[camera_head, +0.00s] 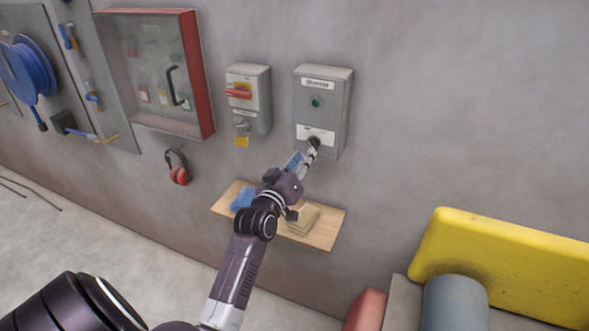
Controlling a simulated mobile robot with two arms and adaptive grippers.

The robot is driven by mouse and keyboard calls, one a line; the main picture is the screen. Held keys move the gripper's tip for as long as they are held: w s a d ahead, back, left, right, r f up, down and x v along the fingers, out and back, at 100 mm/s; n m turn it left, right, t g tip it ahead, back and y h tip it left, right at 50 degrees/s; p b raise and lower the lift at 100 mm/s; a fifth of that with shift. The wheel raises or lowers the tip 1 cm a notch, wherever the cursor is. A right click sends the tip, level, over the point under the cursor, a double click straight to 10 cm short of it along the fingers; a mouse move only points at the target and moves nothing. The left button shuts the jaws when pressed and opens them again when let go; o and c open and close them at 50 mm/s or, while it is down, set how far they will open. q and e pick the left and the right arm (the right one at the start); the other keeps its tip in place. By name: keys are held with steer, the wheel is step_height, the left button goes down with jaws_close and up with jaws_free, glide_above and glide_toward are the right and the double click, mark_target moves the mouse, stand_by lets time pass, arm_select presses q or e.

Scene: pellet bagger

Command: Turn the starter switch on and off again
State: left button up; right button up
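The starter box (335,115) is a grey wall box with a label at its top and a small green lamp (316,103) on its face. Its dark round switch (315,141) sits low on the front, below a white label. My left gripper (311,151) reaches up to the box from below, with its fingertips right at the switch and partly covering it. The fingers are small and overlap here, so I cannot tell whether they grip the switch or only sit close to it. The switch's exact setting is hard to read. My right gripper is out of view.
An isolator box (262,95) with a red handle hangs left of the starter. A wooden shelf (325,235) below holds a blue item (242,198) and a tan stack (303,219). Red ear defenders (178,167) and a red-edged cabinet (203,85) are farther left.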

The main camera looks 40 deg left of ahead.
arm_select(q)
steer(key=v, duration=0.6)
steer(key=shift+s, duration=0.3)
steer(key=shift+d, duration=0.15)
